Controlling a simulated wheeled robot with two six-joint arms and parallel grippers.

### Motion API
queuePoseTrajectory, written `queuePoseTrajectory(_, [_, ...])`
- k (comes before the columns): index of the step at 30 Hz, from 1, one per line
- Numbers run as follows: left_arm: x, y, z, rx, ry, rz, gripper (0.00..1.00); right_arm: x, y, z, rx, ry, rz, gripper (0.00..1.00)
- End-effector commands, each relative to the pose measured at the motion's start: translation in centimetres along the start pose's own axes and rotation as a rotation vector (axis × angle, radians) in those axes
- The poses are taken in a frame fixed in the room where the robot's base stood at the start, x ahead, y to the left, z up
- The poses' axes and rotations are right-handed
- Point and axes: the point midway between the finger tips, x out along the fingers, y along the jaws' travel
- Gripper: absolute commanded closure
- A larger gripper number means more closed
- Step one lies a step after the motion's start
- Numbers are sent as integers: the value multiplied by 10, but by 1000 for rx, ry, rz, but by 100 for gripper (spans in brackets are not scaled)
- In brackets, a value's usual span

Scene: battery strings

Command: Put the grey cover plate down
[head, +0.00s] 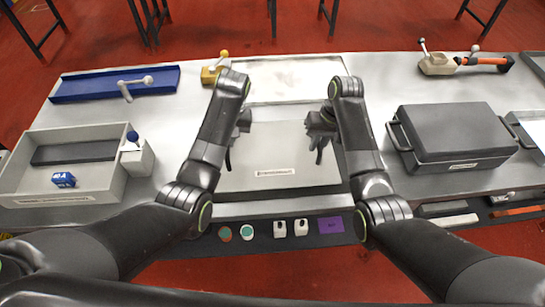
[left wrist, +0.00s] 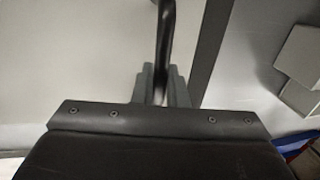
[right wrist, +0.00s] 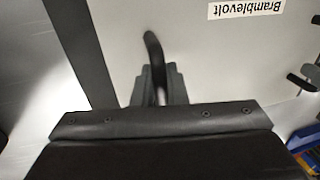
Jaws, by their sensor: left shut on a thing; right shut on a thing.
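The grey cover plate (head: 285,150) is in the middle of the head view, between my two arms, with a white label near its front edge. It also shows in the left wrist view (left wrist: 80,50) and the right wrist view (right wrist: 220,65). My left gripper (head: 240,125) is shut on the plate's dark left handle (left wrist: 165,40). My right gripper (head: 320,122) is shut on its dark right handle (right wrist: 154,52). The plate looks level; I cannot tell whether it touches what is beneath it. My grippers partly hide the handles.
A blue tray (head: 115,85) lies at the back left. A pale panel (head: 285,75) lies behind the plate. A purple square (head: 331,224) is in front.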

Motion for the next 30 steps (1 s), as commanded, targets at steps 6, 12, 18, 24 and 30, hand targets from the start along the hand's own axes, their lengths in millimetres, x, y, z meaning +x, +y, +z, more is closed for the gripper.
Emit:
queuePoseTrajectory(6, [7,0,-2,-3,6,-3,100,6,2,-2,-1,6,3,100])
queuePoseTrajectory(12, [14,2,-2,-3,6,-3,100,13,4,-2,0,6,3,100])
queuePoseTrajectory(18, [14,2,0,-1,0,-2,66,14,4,0,1,0,2,66])
queuePoseTrajectory(24, [14,2,0,0,0,-1,66,14,3,0,1,0,1,66])
queuePoseTrajectory(30, [9,2,0,0,0,0,66,9,2,0,0,0,0,66])
